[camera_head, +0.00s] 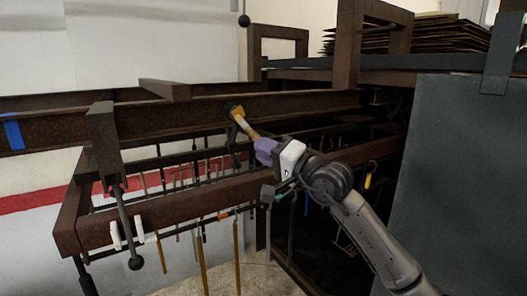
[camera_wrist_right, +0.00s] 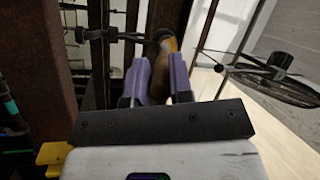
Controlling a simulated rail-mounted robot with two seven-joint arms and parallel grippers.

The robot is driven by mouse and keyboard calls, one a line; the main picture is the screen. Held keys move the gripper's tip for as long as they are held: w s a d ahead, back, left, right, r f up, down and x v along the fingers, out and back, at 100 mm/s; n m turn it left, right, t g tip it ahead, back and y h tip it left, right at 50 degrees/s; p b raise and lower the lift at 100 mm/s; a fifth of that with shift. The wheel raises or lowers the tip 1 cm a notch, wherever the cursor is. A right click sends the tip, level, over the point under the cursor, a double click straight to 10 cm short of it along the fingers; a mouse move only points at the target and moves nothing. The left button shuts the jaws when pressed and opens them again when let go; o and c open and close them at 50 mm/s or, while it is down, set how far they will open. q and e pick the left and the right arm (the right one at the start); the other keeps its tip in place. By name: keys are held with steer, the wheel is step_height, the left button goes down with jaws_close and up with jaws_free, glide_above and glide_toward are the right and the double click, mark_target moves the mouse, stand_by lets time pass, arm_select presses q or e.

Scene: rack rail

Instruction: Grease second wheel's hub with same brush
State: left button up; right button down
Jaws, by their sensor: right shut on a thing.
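My right gripper (camera_head: 265,148), with purple fingers, is shut on the brush (camera_head: 243,122), which has a tan-brown handle. The brush points up and left at the rusty beam, its tip at or very near a small dark round part (camera_head: 231,106) that may be a wheel hub; contact cannot be told. In the right wrist view the brush (camera_wrist_right: 160,72) sits between the purple fingers (camera_wrist_right: 158,85), its tip near dark metal parts. A dark round wheel-like disc (camera_wrist_right: 287,90) shows at the right there. My left gripper is not in view.
Long rusty beams (camera_head: 70,125) cross the view. Tools with wooden handles (camera_head: 202,262) hang from the lower front rail (camera_head: 170,208). A dark hanging arm with a ball end (camera_head: 136,262) is at left. A dark grey panel (camera_head: 460,170) stands at right.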

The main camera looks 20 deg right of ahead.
steer(key=shift+w+d, duration=0.2)
steer(key=shift+d, duration=0.4)
steer(key=shift+d+r, duration=0.3)
steer(key=shift+r, duration=0.05)
